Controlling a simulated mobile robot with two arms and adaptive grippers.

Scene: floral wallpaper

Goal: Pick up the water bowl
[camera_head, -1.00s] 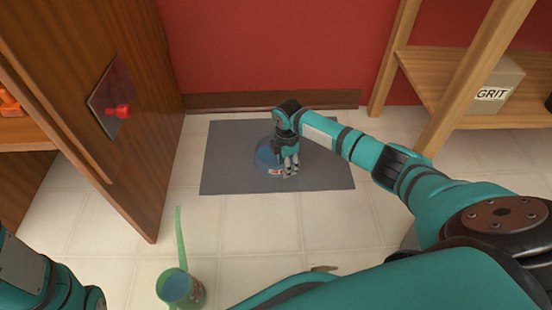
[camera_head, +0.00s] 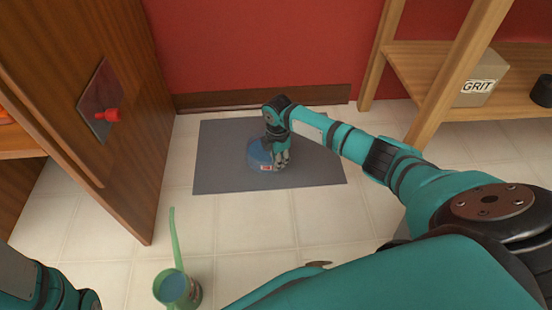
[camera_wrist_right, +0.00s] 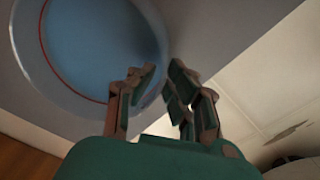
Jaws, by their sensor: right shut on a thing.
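The water bowl (camera_head: 258,156) is a round blue bowl on the grey mat (camera_head: 318,172) on the floor. My right gripper (camera_head: 279,161) reaches down to the bowl's right side and is shut on its rim. In the right wrist view, the bowl (camera_wrist_right: 92,45) shows a blue inside and a pale rim with a red line, and the fingers (camera_wrist_right: 158,88) of my right gripper are at that rim. The head view does not clearly show whether the bowl is off the mat. My left arm shows at the lower left, but its gripper is out of view.
A green watering can (camera_head: 178,287) with a long spout stands on the tiles in front. A wooden door (camera_head: 100,110) with a red knob is at the left. A wooden shelf (camera_head: 425,65) with a GRIT box (camera_head: 480,80) stands at the right. A red wall is behind the mat.

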